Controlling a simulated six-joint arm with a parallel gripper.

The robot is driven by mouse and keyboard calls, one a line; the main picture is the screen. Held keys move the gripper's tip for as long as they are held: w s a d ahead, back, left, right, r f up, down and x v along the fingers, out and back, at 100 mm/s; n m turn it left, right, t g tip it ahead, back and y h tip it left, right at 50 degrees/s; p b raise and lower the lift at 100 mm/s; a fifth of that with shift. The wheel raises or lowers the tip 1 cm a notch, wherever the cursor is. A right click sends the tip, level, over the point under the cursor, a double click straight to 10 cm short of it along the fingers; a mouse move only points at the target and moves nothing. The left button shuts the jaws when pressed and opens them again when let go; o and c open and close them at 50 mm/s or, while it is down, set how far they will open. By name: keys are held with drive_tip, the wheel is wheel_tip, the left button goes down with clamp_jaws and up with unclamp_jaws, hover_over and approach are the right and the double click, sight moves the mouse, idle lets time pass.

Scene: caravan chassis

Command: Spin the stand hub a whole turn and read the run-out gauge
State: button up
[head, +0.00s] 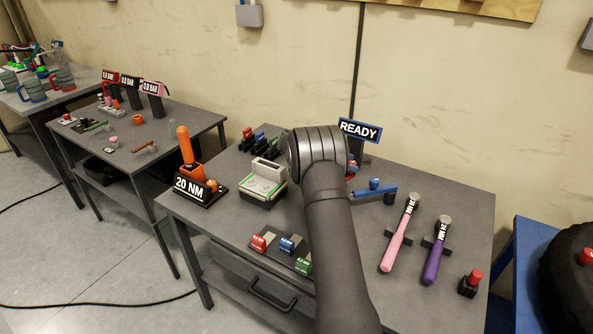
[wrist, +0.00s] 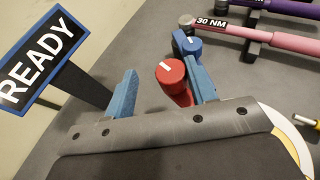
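A red knob (wrist: 172,74) with a white pointer mark stands on a red post in the wrist view. My gripper (wrist: 160,70) has its two blue fingers apart. The red knob appears between them, nearer the right finger; I cannot tell whether they touch. A blue knob (wrist: 187,44) with a white mark is just beyond; it also shows on a blue bar in the head view (head: 375,184). A READY sign (wrist: 40,62) stands left of my gripper and also shows in the head view (head: 359,131). My arm hides most of the knob area in the head view. No numeric gauge reading is legible.
A pink 30 NM wrench (head: 397,238) and a purple wrench (head: 435,252) lie right on the grey bench (head: 465,200). A 20 NM stand (head: 192,186) and a green-white box (head: 262,187) are left. A black tyre (head: 565,285) is at far right.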

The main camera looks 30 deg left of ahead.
drive_tip(key=s+a+n+t+y, duration=0.5)
drive_tip(key=a+n+y, duration=0.6)
drive_tip(key=n+y, duration=0.3)
drive_tip(key=v, duration=1.7)
drive_tip(key=shift+s+f, duration=0.15)
drive_tip(key=shift+s, duration=0.15)
drive_tip(key=shift+d, duration=0.1)
